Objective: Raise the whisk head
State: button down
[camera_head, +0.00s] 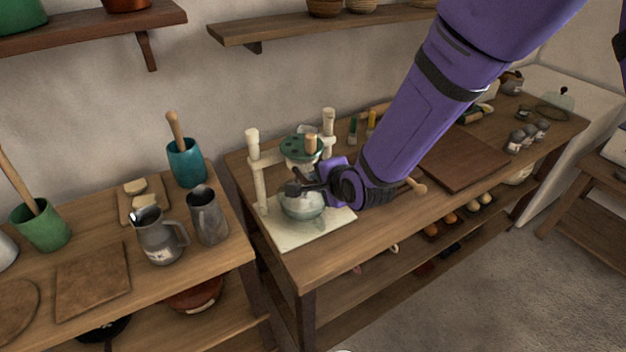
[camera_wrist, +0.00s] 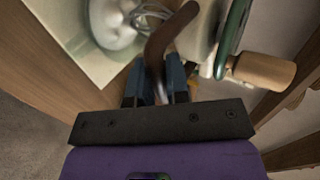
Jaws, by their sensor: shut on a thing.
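The whisk stand has a cream base board (camera_head: 318,228), two pale posts (camera_head: 257,172), and a green wheel (camera_head: 296,146) with a wooden knob (camera_wrist: 263,71). A clear glass bowl (camera_head: 301,208) sits on the base; it also shows in the wrist view (camera_wrist: 108,22). The wire whisk head (camera_wrist: 148,17) is at the bowl in the wrist view; how deep it sits I cannot tell. My gripper (camera_wrist: 156,82) is shut on a dark brown bent lever (camera_wrist: 159,42) at the front of the stand. In the head view, my gripper hides part of the stand.
A grey pitcher (camera_head: 157,236), a grey mug (camera_head: 207,216) and a teal crock (camera_head: 186,164) stand on the left table. A dark wooden board (camera_head: 463,162) lies right of my arm. A gap separates the two tables. Wall shelves (camera_head: 318,24) hang above.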

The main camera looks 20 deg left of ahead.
jog(key=shift+r, duration=1.25)
jog(key=c, duration=1)
grip_release()
jog(key=v, duration=0.7)
